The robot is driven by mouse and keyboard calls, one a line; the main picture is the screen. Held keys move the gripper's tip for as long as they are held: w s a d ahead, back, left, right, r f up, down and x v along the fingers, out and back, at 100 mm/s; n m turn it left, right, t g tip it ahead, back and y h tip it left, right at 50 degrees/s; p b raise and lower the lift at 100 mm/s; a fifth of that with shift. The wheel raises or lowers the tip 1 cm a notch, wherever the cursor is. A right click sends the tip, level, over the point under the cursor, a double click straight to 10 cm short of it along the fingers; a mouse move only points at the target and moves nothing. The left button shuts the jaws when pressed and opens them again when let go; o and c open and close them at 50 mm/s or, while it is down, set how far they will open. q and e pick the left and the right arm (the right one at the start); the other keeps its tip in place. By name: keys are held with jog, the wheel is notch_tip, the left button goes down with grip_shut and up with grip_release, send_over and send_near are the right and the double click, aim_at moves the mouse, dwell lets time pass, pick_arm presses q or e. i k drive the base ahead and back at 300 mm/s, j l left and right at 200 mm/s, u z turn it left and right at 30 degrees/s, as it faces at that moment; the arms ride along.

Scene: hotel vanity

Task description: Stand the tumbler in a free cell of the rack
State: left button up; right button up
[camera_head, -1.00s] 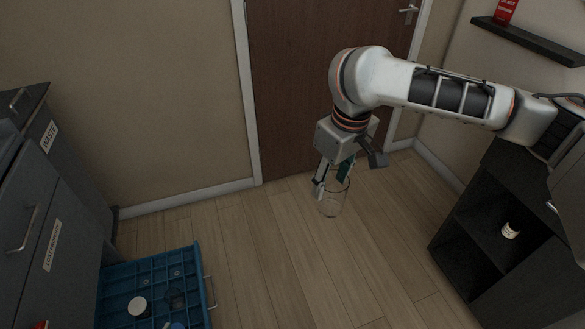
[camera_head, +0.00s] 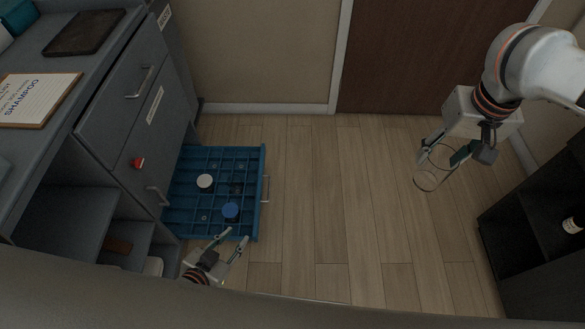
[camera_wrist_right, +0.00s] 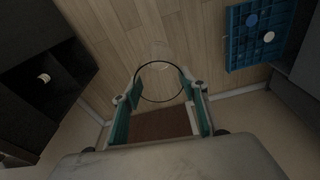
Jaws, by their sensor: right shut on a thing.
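The clear glass tumbler (camera_head: 426,181) hangs in my right gripper (camera_head: 440,155), in the air over the floor at the right of the head view. The gripper is shut on it. In the right wrist view the tumbler's round rim (camera_wrist_right: 160,101) shows between the two fingers. The blue rack (camera_head: 262,165) with its grid of cells is low at the left, well apart from the tumbler. A white round-topped item (camera_head: 205,181) and a blue-topped item (camera_head: 230,211) stand in its cells; small clear shapes there are hard to tell. My left gripper (camera_head: 237,237) is open and empty near the rack's front corner.
A grey cabinet (camera_head: 130,110) with drawers and a counter stands left of the rack. A dark shelf unit (camera_head: 530,230) with a small white bottle (camera_head: 572,226) is at the right. The wood floor (camera_head: 330,210) between is clear. A brown door (camera_head: 400,60) is behind.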

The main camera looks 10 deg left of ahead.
aim_at(241, 166)
jog(key=k+u, duration=0.15)
jog(key=u, duration=0.3)
jog(key=k+u, duration=0.15)
jog(key=u, duration=1.65)
jog(key=l+u, duration=0.15)
jog(key=u, duration=0.25)
jog(key=l+u, duration=0.2)
jog(key=u, duration=0.2)
jog(key=k+l, duration=0.1)
jog(key=l, duration=0.35)
jog(key=k+l, duration=0.1)
jog(key=l, duration=0.85)
jog(key=k+l, duration=0.15)
jog(key=l, duration=0.35)
jog(key=k+l, duration=0.1)
jog(key=l, duration=0.35)
